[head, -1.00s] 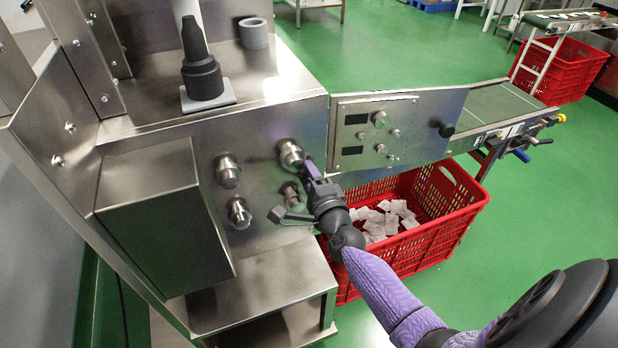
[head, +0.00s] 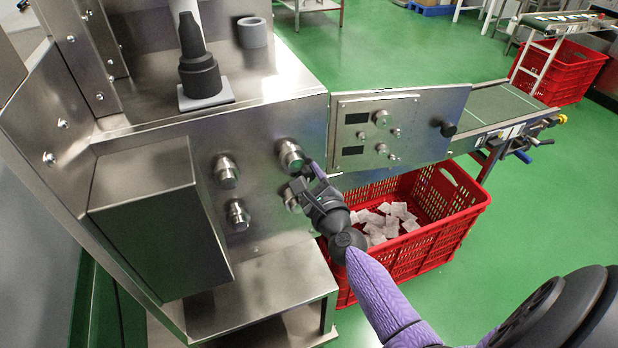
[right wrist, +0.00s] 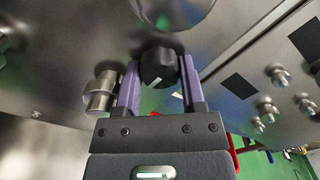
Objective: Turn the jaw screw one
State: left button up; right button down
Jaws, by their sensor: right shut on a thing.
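Steel screw knobs stand out from the machine's front panel: an upper right one (head: 290,155), an upper left one (head: 226,171) and a lower left one (head: 238,214). My right gripper (head: 304,182) is at the right-hand pair, just below the upper right knob. In the right wrist view, its purple fingers (right wrist: 158,80) are shut on the sides of a black jaw-screw knob (right wrist: 158,66) with a white mark. A steel knob (right wrist: 100,92) is left of the fingers. No label shows which screw is number one. My left gripper is not in view.
A hinged control panel (head: 398,108) with small knobs juts out right of my gripper. A red crate (head: 440,225) with white teabags is below it. A steel box (head: 140,215) sticks out at left. A dark nozzle-like part (head: 200,75) stands on top.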

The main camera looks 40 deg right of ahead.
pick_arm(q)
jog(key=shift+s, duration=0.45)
pick_arm(e)
jog(key=shift+f+m, duration=0.1)
jog(key=shift+m, duration=0.2)
jog(key=c, duration=0.6)
grip_release()
jog(key=o, duration=0.4)
jog(key=v, duration=1)
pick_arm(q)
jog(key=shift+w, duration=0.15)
pick_arm(e)
jog(key=shift+d, duration=0.1)
